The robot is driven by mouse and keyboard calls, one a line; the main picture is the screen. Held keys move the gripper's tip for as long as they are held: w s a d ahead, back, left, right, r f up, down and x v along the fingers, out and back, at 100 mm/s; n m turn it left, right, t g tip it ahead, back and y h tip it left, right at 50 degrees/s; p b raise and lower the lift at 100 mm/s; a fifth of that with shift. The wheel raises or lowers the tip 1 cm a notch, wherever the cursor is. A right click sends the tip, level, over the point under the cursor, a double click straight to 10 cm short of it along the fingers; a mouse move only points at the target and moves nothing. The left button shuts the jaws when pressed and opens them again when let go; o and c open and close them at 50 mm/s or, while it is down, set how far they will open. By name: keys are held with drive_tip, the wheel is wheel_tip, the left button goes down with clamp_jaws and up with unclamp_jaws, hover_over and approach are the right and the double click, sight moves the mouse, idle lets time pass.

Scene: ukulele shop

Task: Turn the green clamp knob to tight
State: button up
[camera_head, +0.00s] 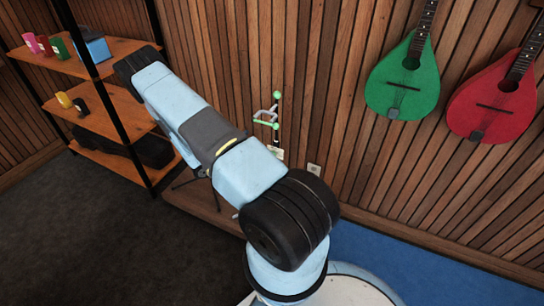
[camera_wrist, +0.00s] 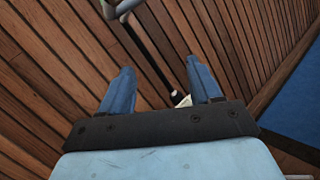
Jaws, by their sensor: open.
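A slim dark stand with a grey clamp (camera_head: 264,115) stands against the wood wall in the head view. Small green parts show on it: a ball at the top (camera_head: 277,95), a ball lower down (camera_head: 275,126) and a short bar (camera_head: 262,122). I cannot tell which of these is the clamp knob or how tight it is. In the wrist view the grey clamp (camera_wrist: 124,7) is cut off by the top edge. My gripper (camera_wrist: 160,64) is open and empty, its blue fingers apart below the clamp. My arm hides the gripper in the head view.
A dark post (camera_wrist: 148,50) runs down between the fingers in the picture, with a white tag (camera_wrist: 182,100) near it. A green ukulele (camera_head: 404,82) and a red one (camera_head: 494,102) hang at right. A shelf unit (camera_head: 118,50) stands left.

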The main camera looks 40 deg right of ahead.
wheel_tip(320, 180, down, 10)
drive_tip(key=s+d+f+n+t+h, duration=0.1)
drive_tip(key=s+n+t+h, duration=0.1)
drive_tip(key=n+t, duration=0.95)
drive_tip(key=t, duration=0.2)
approach(273, 154)
drive_tip(key=shift+y, duration=0.6)
drive_tip(key=x, duration=1)
drive_tip(key=shift+w+f, duration=0.2)
drive_tip(key=shift+w, duration=0.1)
drive_tip(key=shift+g, duration=0.25)
drive_tip(key=c, duration=1)
drive_tip(key=shift+m+g+h, duration=0.4)
drive_tip(key=shift+m+g, duration=0.3)
drive_tip(key=shift+m, duration=0.75)
drive_tip(key=shift+s+d+m+g, duration=0.1)
drive_tip(key=shift+m+g, duration=0.6)
drive_tip(key=shift+m, duration=0.55)
drive_tip(key=shift+s+d+m+g, duration=0.1)
drive_tip(key=shift+m+g, duration=0.6)
drive_tip(key=shift+m, duration=0.55)
